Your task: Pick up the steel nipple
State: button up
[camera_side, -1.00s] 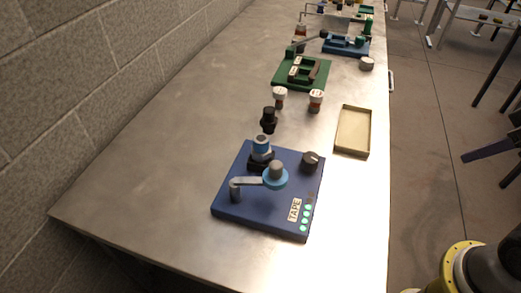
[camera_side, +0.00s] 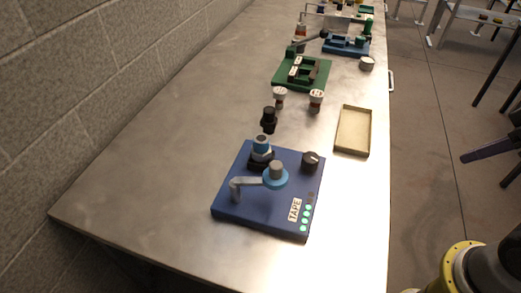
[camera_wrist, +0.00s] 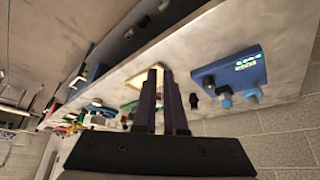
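On the blue tape fixture (camera_side: 240,203) in the side view, a short upright part with a steel-grey body and blue band (camera_side: 262,151) stands in a dark round seat. It looks like the steel nipple, but I cannot be sure. A crank arm with a grey knob on a blue disc (camera_side: 275,176) is in front of it. The fixture also shows in the wrist view (camera_wrist: 225,73), at the right. My gripper (camera_wrist: 162,68) points its dark purple fingers out over the bench, apart from the fixture. A narrow gap shows between them and nothing is held.
A tan tray (camera_side: 341,148) lies by the bench's right edge. A black fitting (camera_side: 268,120) and two red-and-white containers (camera_side: 316,101) stand behind the fixture. Green (camera_side: 320,84) and blue (camera_side: 347,50) fixtures are farther back. A block wall (camera_side: 70,80) borders the left; the bench's left half is clear.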

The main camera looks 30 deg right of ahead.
jog(key=o, duration=1)
jog(key=w+a+r+n+t+y, duration=0.1)
jog(key=w+a+r+n+y, duration=0.1)
jog(key=w+a+r+n, duration=0.45)
jog(key=n+g+y, duration=0.2)
jog(key=n+y, duration=0.1)
jog(key=n, duration=0.2)
send_over(262, 138)
jog(key=s+d, duration=0.4)
jog(key=d, duration=0.4)
jog(key=f, duration=0.2)
jog(key=shift+g, duration=0.7)
jog(key=x, duration=0.7)
jog(key=a+x, duration=0.1)
jog(key=x, duration=0.3)
jog(key=shift+s, duration=0.25)
jog(key=shift+x, duration=2.95)
